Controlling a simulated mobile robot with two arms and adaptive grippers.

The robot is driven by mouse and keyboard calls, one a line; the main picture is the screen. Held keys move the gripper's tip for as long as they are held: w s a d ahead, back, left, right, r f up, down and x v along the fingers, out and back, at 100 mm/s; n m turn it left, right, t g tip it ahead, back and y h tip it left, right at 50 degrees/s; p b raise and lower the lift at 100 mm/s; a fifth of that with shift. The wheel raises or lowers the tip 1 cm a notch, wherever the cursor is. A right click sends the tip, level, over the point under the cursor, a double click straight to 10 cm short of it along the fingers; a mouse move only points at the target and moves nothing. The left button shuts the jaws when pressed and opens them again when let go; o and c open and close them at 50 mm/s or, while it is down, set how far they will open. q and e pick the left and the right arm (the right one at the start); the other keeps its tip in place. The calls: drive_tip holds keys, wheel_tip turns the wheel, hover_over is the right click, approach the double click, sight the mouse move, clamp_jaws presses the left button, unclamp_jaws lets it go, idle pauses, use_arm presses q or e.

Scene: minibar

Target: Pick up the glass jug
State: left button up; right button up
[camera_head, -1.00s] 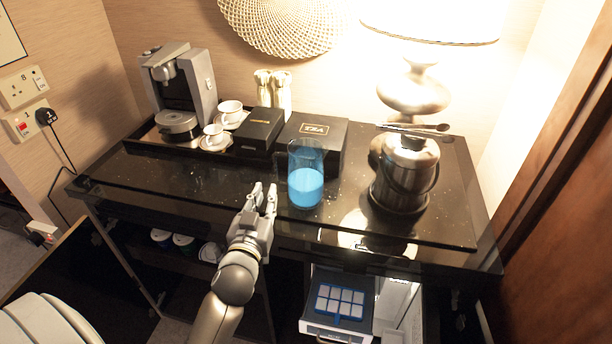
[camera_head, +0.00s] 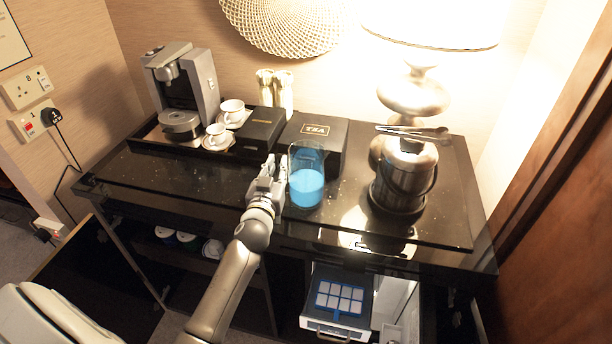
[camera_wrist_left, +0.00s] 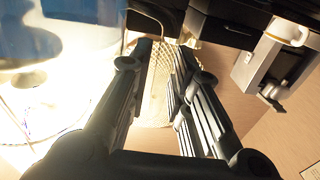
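The glass jug (camera_head: 306,181) stands upright on the black counter, with bright blue liquid in its lower part. My left gripper (camera_head: 273,168) is just left of the jug, at about the height of its middle. In the left wrist view my left gripper (camera_wrist_left: 160,48) has its two fingers apart. A thin, clear curved outline shows between and beyond the fingertips. It may be the jug's handle, but I cannot tell whether the fingers touch it. My right gripper is not in view.
The black counter (camera_head: 180,182) has free room at its front left. Black boxes (camera_head: 317,132) stand behind the jug. A metal ice bucket (camera_head: 404,178) is to its right, with a lamp (camera_head: 412,92) behind. A coffee machine (camera_head: 180,88) and cups (camera_head: 231,110) are at the back left.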

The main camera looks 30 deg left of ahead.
use_arm(q)
clamp_jaws()
idle(0.4)
drive_tip(key=shift+r, duration=0.15)
drive_tip(key=shift+r, duration=0.2)
